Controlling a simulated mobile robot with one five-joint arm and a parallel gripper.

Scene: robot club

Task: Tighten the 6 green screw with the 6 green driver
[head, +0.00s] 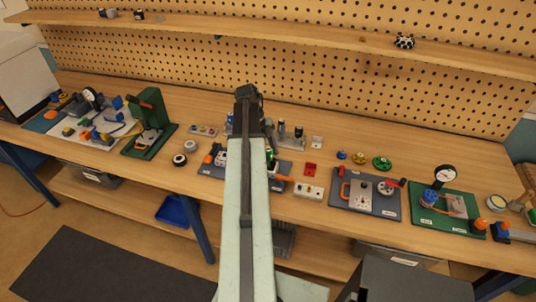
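My gripper (248,98) is at the end of my raised arm, over the back of the workbench near the pegboard. It is seen from behind, and its fingers are too small and dark to read. A green round piece (382,162) lies on the bench right of the arm, beside a yellow one (359,158) and a blue one (341,155). I cannot tell whether it belongs to the 6 green screw or driver. No number 6 is readable. My arm hides part of the bench's middle, where small tools stand on a board.
The wooden workbench (440,160) holds a grey board (377,207) with a red-handled device, a green board (461,227) with a dial gauge, and a green press (150,120) at left. A shelf (300,36) runs along the pegboard. The back strip of bench is mostly clear.

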